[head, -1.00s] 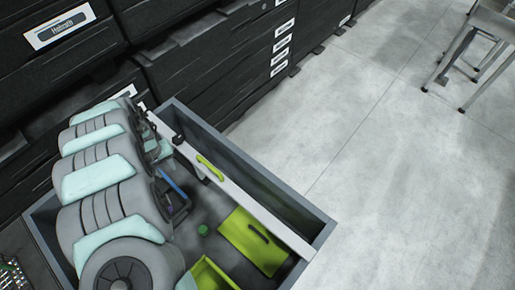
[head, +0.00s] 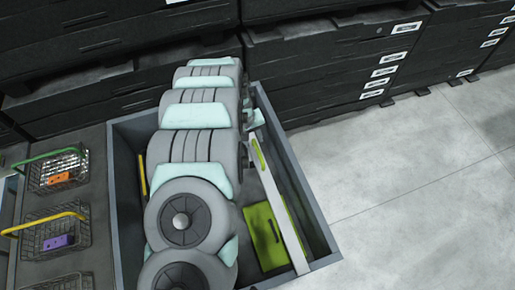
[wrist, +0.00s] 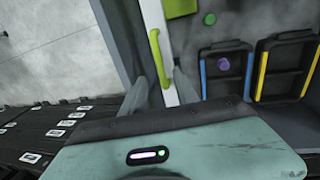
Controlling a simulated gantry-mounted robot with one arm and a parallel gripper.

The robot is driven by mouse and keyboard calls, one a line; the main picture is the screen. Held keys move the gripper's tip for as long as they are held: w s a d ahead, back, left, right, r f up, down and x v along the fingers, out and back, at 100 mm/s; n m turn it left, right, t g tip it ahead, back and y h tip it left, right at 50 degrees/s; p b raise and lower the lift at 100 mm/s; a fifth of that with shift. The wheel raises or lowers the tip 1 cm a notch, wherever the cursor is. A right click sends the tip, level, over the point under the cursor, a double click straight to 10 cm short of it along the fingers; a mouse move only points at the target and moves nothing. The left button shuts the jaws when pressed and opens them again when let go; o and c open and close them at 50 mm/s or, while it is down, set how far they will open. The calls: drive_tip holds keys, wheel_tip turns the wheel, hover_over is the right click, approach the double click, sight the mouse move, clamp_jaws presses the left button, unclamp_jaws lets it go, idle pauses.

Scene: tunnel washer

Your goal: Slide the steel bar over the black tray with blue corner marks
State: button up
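The steel bar (head: 284,215) spans the grey bin along its right side, with a yellow-green handle (head: 260,156). In the wrist view the bar (wrist: 153,15) runs up the picture and its handle (wrist: 160,62) faces me. The black tray with blue corner marks (wrist: 204,75) lies right of the bar, uncovered, with a round purple piece (wrist: 223,64) in it. In the head view my arm hides this tray. My gripper (wrist: 156,78) is open, its two grey fingers either side of the handle's lower part. I cannot tell whether they touch it.
A black tray with yellow marks (wrist: 262,75) lies right of the blue-marked one. A green panel (head: 267,237) lies in the bin. Wire baskets (head: 55,173) stand left of it, and dark stacked drawers (head: 350,60) behind. The floor at right is clear.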

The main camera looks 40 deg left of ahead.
sight(258, 151)
drive_tip(key=shift+w+d+f, duration=0.15)
drive_tip(key=shift+w+f, duration=0.05)
drive_tip(key=shift+f, duration=1.05)
drive_tip(key=shift+w+d+f, duration=0.15)
drive_tip(key=shift+w+f, duration=0.05)
drive_tip(key=shift+f, duration=1.05)
drive_tip(key=shift+w+d+f, duration=0.15)
drive_tip(key=shift+w+f, duration=0.05)
drive_tip(key=shift+f, duration=1.05)
drive_tip(key=shift+c, duration=0.2)
clamp_jaws()
drive_tip(key=shift+p, duration=0.3)
